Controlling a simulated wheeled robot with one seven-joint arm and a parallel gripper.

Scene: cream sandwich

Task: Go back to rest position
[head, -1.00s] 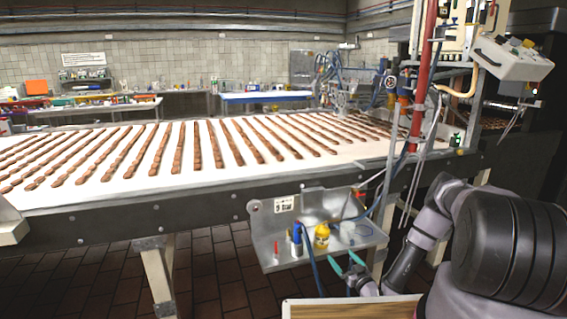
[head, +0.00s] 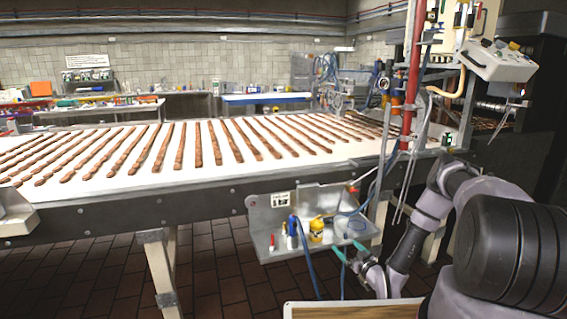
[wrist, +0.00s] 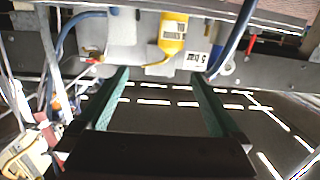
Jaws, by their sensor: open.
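My gripper (head: 350,254) is at the lower right of the head view, just in front of the metal shelf's right end. Its two green fingers are apart and nothing is between them. In the wrist view, my gripper (wrist: 163,85) also shows wide open and empty, with dark floor beyond the fingers. My arm reaches down to it from the right.
A metal shelf (head: 290,252) hangs on the conveyor's side and holds a yellow bottle (head: 316,231), which also shows in the wrist view (wrist: 172,36). The conveyor (head: 200,178) carries rows of brown bars. A wooden board (head: 350,310) lies below my gripper. Blue hoses hang near the shelf.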

